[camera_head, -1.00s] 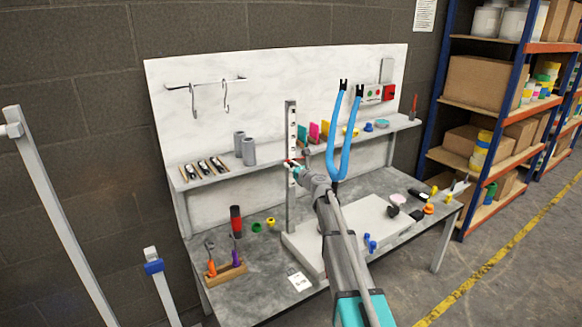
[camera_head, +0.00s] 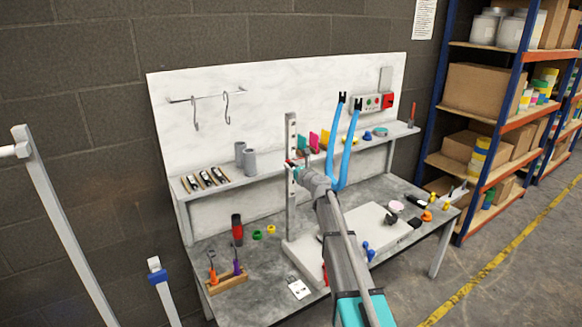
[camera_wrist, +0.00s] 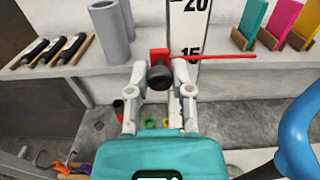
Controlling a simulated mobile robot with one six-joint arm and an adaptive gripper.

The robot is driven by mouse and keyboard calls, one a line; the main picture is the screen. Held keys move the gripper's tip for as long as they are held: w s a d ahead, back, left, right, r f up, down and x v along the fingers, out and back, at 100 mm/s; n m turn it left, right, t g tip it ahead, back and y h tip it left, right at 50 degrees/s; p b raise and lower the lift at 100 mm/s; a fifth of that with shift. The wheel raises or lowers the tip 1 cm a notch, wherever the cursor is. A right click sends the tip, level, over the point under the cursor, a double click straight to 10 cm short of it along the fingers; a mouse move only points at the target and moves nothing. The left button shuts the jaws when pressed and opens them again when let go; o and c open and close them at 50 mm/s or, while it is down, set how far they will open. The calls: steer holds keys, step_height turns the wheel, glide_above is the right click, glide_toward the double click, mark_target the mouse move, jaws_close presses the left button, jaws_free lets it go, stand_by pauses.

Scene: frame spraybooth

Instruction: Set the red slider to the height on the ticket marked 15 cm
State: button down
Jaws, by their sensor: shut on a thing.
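The red slider (camera_wrist: 159,55) sits on the upright white scale post (camera_wrist: 188,20), with a thin red pointer reaching right across the scale. My gripper (camera_wrist: 158,80) is shut on the slider's black knob (camera_wrist: 159,78). The pointer lies at about the printed 15, just under the 20 mark; the fingers partly cover the scale there. In the head view the post (camera_head: 291,130) stands on a pale base plate, with my gripper (camera_head: 297,167) against its middle. A white ticket (camera_head: 299,289) lies on the bench near the front edge; its writing is too small to read.
A blue forked part (camera_head: 345,150) rises close to my arm. Small coloured parts lie on the bench (camera_head: 215,255).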

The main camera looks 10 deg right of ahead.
steer(key=c, duration=0.5)
jaws_free()
steer(key=shift+s, duration=0.15)
steer(key=v, duration=1.1)
steer(key=shift+s+d, duration=0.25)
steer(key=shift+s, duration=0.1)
steer(key=shift+a, duration=0.1)
steer(key=s+a+f+n+g+p, duration=0.2)
steer(key=s+a+f+n+g, duration=0.25)
steer(key=s+n, duration=0.5)
steer(key=s+a+f+n+g+p, duration=0.1)
steer(key=s+a+f+n+g, duration=0.35)
steer(key=s+n, duration=0.45)
steer(key=s+d+f+n+g+h+p, duration=0.1)
steer(key=s+d+f+n+g+h, duration=0.1)
steer(key=s+n, duration=0.4)
steer(key=s+d+f+n+g+h+p, duration=0.1)
steer(key=s+d+n+g+h, duration=0.4)
steer(key=s, duration=0.6)
steer(key=shift+d+f+n+p, duration=0.2)
steer(key=shift+f+n+p, duration=0.2)
steer(key=shift+n, duration=0.45)
